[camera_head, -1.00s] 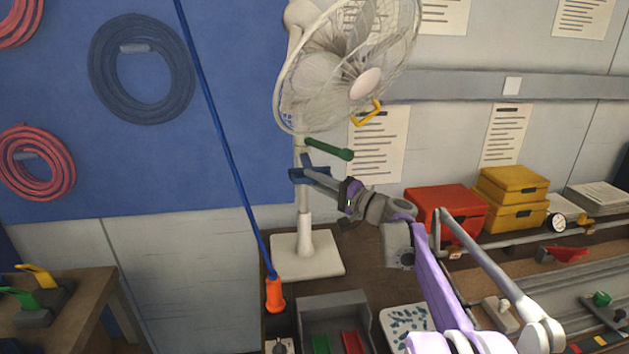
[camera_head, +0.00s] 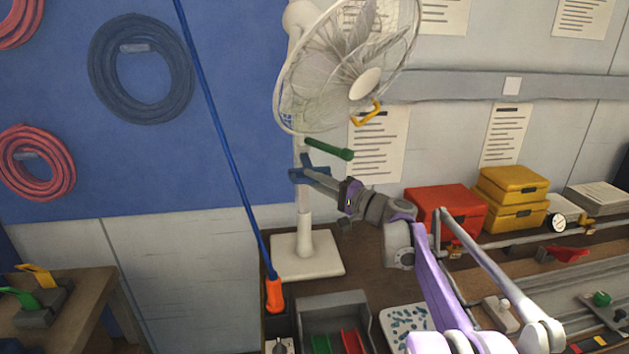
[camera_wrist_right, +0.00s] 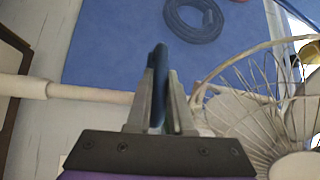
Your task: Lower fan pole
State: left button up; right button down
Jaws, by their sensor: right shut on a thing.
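A white fan stands on the bench at a wall. Its wire-caged head (camera_head: 352,65) is at the top. Its white pole (camera_head: 303,202) rises upright from a square base (camera_head: 307,262), with a thinner upper tube in a thicker lower one. A blue handle (camera_head: 295,174) sits on the upper tube and a green handle (camera_head: 328,149) is above it. My right gripper (camera_head: 312,175) is shut on the blue handle. In the right wrist view the blue handle (camera_wrist_right: 158,85) is between the fingers, with the pole (camera_wrist_right: 85,92) crossing behind. My left gripper is not in view.
A blue rod (camera_head: 232,160) with an orange end leans left of the fan. A grey tray (camera_head: 335,310) lies in front of its base. Red (camera_head: 446,212) and yellow (camera_head: 512,190) boxes stand to the right. A yellow handle (camera_head: 367,115) sticks out by the fan cage.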

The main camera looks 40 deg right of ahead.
pick_arm(q)
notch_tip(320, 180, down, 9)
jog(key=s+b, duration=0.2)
jog(key=b, duration=0.5)
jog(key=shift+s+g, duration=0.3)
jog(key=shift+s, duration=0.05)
pick_arm(e)
notch_tip(320, 180, down, 18)
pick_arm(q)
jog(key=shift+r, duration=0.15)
pick_arm(e)
jog(key=c, duration=0.8)
grip_release()
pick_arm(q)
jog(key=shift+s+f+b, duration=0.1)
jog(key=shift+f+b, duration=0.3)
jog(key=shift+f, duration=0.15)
pick_arm(e)
jog(key=v, duration=1.1)
